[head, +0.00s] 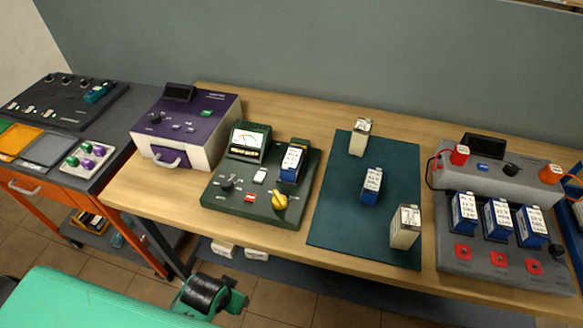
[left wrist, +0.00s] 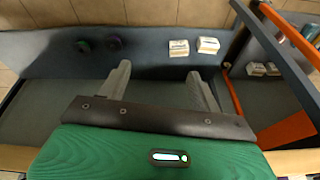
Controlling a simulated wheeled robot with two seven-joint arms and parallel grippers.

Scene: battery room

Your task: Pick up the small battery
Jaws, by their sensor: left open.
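Small batteries stand on the dark green mat (head: 335,207) in the head view: a blue-and-white one (head: 371,186) in the middle, a whitish one (head: 360,138) at the back and another whitish one (head: 405,228) at the front right. The blue one looks smallest of the three. Another blue battery (head: 291,163) sits in the green tester (head: 245,203). My left gripper (left wrist: 160,82) is open and empty in the left wrist view, low and away from these batteries. Its fingers are not clearly visible in the head view. My right gripper is not in view.
Three blue batteries (head: 498,219) stand in the grey charger (head: 450,262) at right. A purple-and-white box (head: 185,128) stands left of the tester. The wooden bench edge (head: 150,212) lies above my left gripper. White blocks (left wrist: 208,45) rest below the bench.

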